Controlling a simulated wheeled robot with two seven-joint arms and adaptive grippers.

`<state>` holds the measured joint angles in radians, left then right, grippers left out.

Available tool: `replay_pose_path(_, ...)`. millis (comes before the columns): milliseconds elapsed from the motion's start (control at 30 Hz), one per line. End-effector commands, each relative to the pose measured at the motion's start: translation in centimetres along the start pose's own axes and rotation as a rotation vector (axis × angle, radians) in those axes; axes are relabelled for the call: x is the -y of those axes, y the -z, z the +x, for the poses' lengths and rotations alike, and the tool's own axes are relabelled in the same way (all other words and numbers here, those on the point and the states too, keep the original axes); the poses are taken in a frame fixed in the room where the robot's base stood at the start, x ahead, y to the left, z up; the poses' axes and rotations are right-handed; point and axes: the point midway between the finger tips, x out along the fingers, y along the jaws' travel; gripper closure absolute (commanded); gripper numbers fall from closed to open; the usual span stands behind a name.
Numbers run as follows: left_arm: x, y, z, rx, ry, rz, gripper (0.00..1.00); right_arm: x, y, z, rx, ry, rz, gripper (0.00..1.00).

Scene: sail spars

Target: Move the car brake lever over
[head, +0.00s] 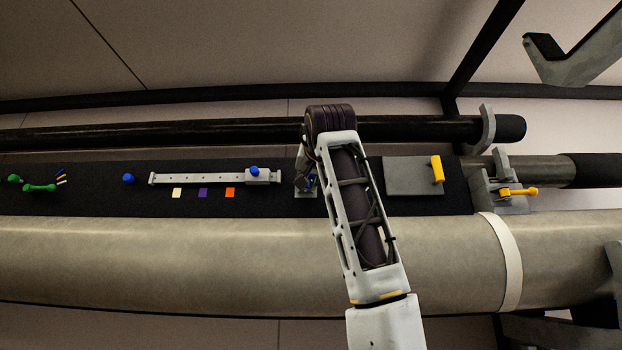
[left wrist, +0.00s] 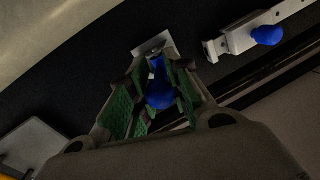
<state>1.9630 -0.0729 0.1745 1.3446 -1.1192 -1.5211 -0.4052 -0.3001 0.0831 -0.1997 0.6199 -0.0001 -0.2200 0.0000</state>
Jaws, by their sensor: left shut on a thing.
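A small blue-handled lever (left wrist: 160,92), which looks like the car brake lever, stands on a small light plate (left wrist: 150,46) in the left wrist view. My left gripper (left wrist: 154,92) has its green-padded fingers on both sides of the blue handle and is shut on it. In the head view my left gripper (head: 304,180) points down at the dark board, and my arm hides most of the lever. Only a bit of the plate (head: 304,194) shows below the fingers. The lever's exact tilt cannot be told. My right gripper is not in view.
A pale slotted rail with a blue knob (head: 254,172) lies left of my gripper. A grey plate with a yellow handle (head: 437,169) and a yellow lever (head: 518,191) are to the right. Green levers (head: 40,188) lie far left. A thick pale spar (head: 150,256) runs in front.

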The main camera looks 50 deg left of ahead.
Motion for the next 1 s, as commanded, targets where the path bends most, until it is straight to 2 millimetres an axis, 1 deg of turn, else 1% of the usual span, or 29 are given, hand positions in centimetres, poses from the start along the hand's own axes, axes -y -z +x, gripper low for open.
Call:
replay_pose_path(100, 0.2, 0.1, -0.1, -0.003, 0.003, -0.002, 1.00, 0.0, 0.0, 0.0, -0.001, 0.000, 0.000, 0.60)
replay_pose_path(133, 0.2, 0.1, -0.1, -0.002, 0.003, -0.002, 0.80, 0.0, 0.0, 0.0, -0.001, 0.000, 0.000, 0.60)
replay_pose_path(267, 0.1, 0.1, -0.1, -0.001, 0.003, -0.001, 0.64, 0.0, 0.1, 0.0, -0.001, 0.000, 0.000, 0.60)
replay_pose_path(300, 0.1, 0.1, -0.1, -0.001, 0.002, -0.001, 0.62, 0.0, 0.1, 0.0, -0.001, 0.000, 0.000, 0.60)
replay_pose_path(600, 0.0, 0.0, 0.0, 0.001, 0.001, 0.000, 0.62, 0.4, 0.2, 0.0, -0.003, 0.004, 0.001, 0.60)
replay_pose_path(733, 0.0, 0.0, -0.3, 0.001, 0.001, 0.000, 0.62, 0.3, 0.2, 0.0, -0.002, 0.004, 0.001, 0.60)
replay_pose_path(867, 0.0, 0.0, -1.1, 0.001, 0.001, 0.001, 0.62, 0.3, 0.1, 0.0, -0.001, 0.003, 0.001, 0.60)
replay_pose_path(1000, 0.0, 0.0, -2.6, -0.001, 0.001, -0.001, 0.62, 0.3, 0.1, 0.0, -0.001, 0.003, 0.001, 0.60)
